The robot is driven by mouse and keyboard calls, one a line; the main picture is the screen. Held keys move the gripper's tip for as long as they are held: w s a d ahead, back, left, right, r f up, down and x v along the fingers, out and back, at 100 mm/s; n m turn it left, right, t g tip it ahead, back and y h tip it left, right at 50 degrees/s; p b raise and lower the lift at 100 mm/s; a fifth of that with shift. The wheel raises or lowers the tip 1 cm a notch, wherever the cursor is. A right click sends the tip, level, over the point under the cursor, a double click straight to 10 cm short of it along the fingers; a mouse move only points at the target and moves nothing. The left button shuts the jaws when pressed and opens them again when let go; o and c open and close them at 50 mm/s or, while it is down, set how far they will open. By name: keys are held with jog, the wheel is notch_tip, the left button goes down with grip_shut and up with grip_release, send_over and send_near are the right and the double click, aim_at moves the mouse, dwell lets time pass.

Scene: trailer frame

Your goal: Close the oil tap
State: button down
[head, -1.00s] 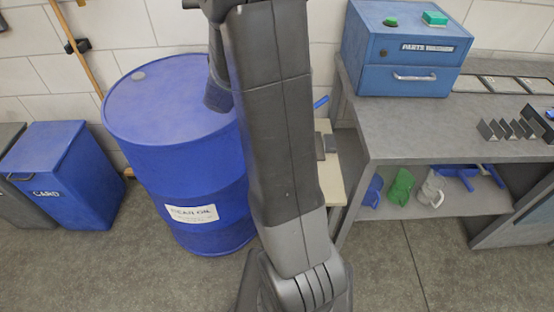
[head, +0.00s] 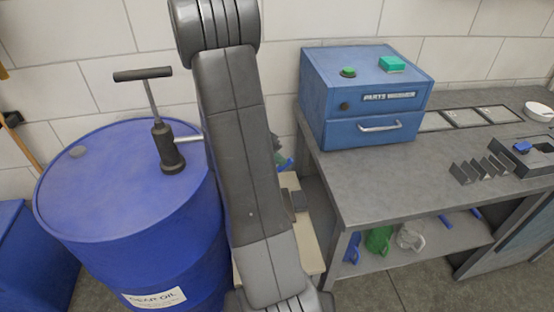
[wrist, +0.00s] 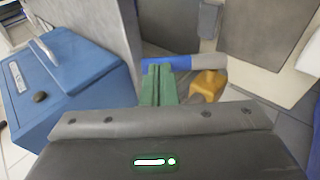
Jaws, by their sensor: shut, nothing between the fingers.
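My gripper (wrist: 158,70) shows in the wrist view as two green fingers, shut together with nothing between them. A blue lever-like bar (wrist: 183,63), apparently the tap's handle, lies crosswise right at the fingertips, with a grey part at its right. A yellow brass-like body (wrist: 208,84) sits just right of the fingers. I cannot tell whether the fingers touch the bar. In the head view, a blue piece (head: 287,164) shows just right of my arm beside the green gripper. The rest of the tap is hidden behind my arm.
A blue oil drum (head: 110,190) with a T-handled pump (head: 166,145) stands left of my arm. A grey workbench (head: 385,180) carrying a blue parts washer (head: 365,100) is on the right. A pale stand (head: 303,240) is between them, partly hidden.

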jog(key=shift+d, duration=0.15)
jog(key=y, duration=0.1)
jog(key=d+y, duration=0.1)
jog(key=shift+w+d+f+g+y, duration=0.15)
jog(key=shift+d+f+g+y, duration=0.05)
jog(key=shift+d+g+y, duration=0.1)
jog(key=y+p, duration=0.1)
jog(key=d+f+y+p, duration=0.1)
jog(key=shift+w+d+f+m+g+y+p, duration=0.1)
jog(key=shift+w+d+m+g+y+p, duration=0.1)
jog(key=shift+m+g+y+p, duration=0.15)
jog(key=shift+d+f+y, duration=0.15)
jog(key=shift+f+y, duration=0.1)
jog(key=shift+f, duration=0.1)
jog(key=shift+d+f+b, duration=0.4)
jog(key=shift+f+b, duration=0.2)
jog(key=shift+b, duration=0.4)
jog(key=shift+r, duration=0.1)
notch_tip(320, 180, up, 14)
jog(key=p, duration=0.2)
send_over(290, 162)
jog(key=s+d, duration=0.1)
jog(key=s, duration=0.2)
jog(key=shift+w+d, duration=0.2)
jog(key=shift+w, duration=0.05)
